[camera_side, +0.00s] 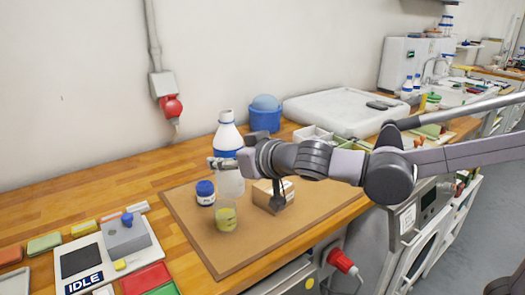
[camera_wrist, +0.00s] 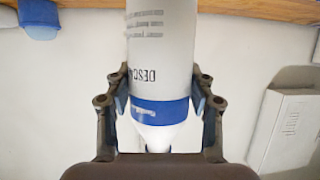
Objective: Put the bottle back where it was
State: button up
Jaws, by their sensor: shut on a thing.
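The bottle (camera_side: 228,136) is white with a blue band and a white cap, and it stands upright in the side view. My gripper (camera_side: 222,163) is shut on it around its upper body. In the wrist view the bottle (camera_wrist: 160,60) shows upside down, with printed text and its neck toward my palm. The fingers of my gripper (camera_wrist: 160,103) press on both sides near the blue band. The bottle's base is over the brown mat (camera_side: 190,222); I cannot tell whether it touches the mat.
A blue-lidded jar (camera_side: 205,194), a glass with yellow contents (camera_side: 227,219) and a small cardboard box (camera_side: 272,198) stand close by. A blue tub (camera_side: 265,119) and white tray (camera_side: 340,112) are behind. A device with an IDLE sign (camera_side: 83,283) is front left. The mat's front is clear.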

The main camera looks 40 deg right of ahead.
jog(key=w+d+f+m+h, duration=0.1)
jog(key=w+d+m+h, duration=0.15)
jog(key=d, duration=2.05)
jog(key=s+d+r+m+g+h, duration=0.1)
jog(key=s+d+h, duration=0.15)
jog(key=d, duration=0.75)
jog(key=s+d+m+h, duration=0.15)
jog(key=s+d, duration=0.25)
jog(key=d, duration=0.6)
jog(key=shift+w+a+f, duration=1.35)
jog(key=shift+f, duration=1.2)
jog(key=shift+w+a+f, duration=1.3)
jog(key=shift+w+f, duration=0.1)
jog(key=shift+f, duration=1.1)
jog(key=shift+w+a+f, duration=1.35)
jog(key=shift+f, duration=1.2)
jog(key=shift+f, duration=0.1)
jog(key=o, duration=1.4)
